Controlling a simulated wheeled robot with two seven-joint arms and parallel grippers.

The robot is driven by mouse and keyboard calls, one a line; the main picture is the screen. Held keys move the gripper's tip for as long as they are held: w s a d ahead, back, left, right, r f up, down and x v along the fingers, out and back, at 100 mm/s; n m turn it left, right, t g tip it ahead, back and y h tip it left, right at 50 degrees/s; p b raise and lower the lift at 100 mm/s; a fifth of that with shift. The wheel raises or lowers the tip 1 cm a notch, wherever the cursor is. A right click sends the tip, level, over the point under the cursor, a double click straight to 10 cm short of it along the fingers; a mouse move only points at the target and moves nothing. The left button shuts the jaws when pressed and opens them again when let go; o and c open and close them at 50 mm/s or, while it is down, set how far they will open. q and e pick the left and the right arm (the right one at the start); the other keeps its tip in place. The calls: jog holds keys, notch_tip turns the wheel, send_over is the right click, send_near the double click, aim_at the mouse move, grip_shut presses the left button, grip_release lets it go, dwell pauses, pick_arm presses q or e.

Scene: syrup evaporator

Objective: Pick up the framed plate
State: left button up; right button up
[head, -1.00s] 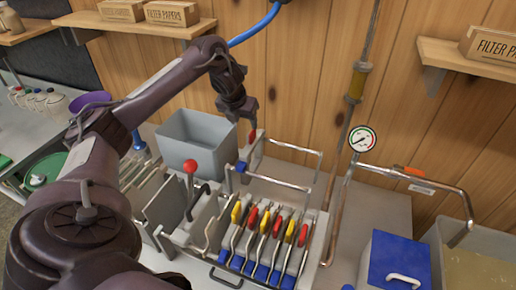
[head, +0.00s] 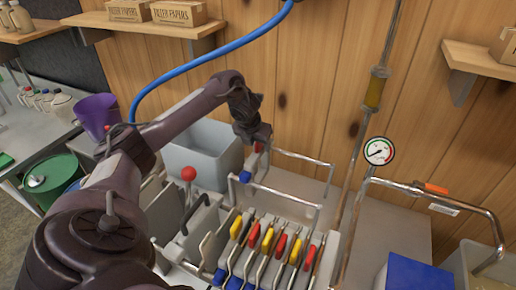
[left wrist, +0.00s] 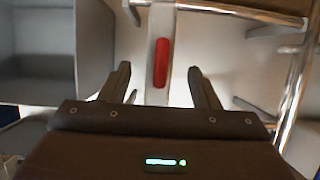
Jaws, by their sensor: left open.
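A pale upright plate with a red grip shows in the left wrist view (left wrist: 162,63), between and just beyond my left gripper's fingers. I take it for the framed plate, but most of it is hidden. In the head view its red grip (head: 258,147) peeks out just under my left gripper (head: 261,140), at the far end of the press rails. My left gripper is open, with one finger on each side of the grip in the wrist view (left wrist: 160,72). My right gripper is not in view.
Several plates with red and yellow grips (head: 268,240) stand in the press. A red-knobbed lever (head: 188,174) rises in front of a grey bin (head: 205,147). Metal rails (head: 290,190), a pressure gauge (head: 379,151) and copper piping stand to the right. A blue hose (head: 190,68) hangs behind my arm.

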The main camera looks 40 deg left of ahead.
pick_arm(q)
jog(key=shift+x, duration=1.3)
grip_shut()
jog(key=shift+r, duration=0.15)
